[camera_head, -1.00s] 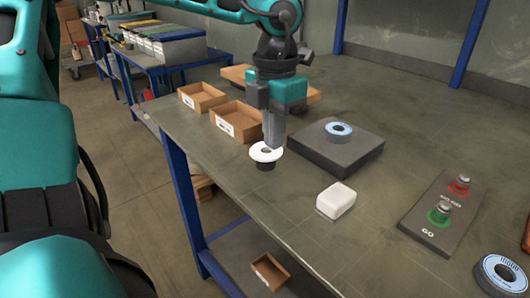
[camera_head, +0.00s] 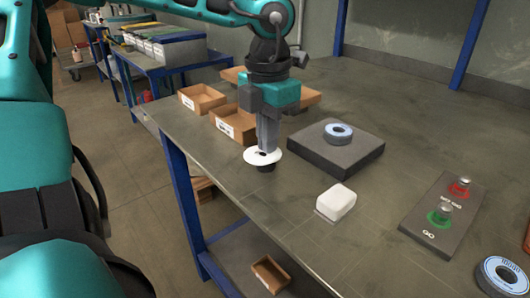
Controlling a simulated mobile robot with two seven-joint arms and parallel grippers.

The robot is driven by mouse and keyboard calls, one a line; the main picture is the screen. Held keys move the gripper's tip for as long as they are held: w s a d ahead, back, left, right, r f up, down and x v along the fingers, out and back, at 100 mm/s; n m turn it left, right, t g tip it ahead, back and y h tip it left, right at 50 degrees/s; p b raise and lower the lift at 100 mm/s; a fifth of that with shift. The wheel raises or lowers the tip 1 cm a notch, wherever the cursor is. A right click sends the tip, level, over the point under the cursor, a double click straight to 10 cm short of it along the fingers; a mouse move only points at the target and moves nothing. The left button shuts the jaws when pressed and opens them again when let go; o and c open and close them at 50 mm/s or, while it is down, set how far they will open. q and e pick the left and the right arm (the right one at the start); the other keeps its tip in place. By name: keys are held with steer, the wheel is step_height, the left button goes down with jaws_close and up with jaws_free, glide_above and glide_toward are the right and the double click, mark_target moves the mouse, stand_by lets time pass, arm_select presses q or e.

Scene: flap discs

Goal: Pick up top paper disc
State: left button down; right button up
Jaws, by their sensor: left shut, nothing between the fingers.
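The white paper disc (camera_head: 254,160) sits on a small dark round holder (camera_head: 266,169) near the left edge of the table. My left gripper (camera_head: 266,149) points straight down with its fingertips at the middle of the disc. Its fingers are shut together with nothing between them, and they hide the disc's centre hole. Whether other paper discs lie under this one cannot be told. My right gripper is not in view.
A dark block (camera_head: 335,150) with a blue-and-white ring (camera_head: 338,132) stands right of the gripper. A white box (camera_head: 336,201), a button panel (camera_head: 443,214) and another blue ring (camera_head: 500,276) lie nearer. Cardboard trays (camera_head: 234,124) stand behind left.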

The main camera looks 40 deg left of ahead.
arm_select(q)
steer(key=shift+s, duration=0.3)
step_height(320, 180, up, 6)
steer(key=p, duration=0.4)
steer(key=shift+r, duration=0.1)
steer(key=c, duration=1.8)
jaws_free()
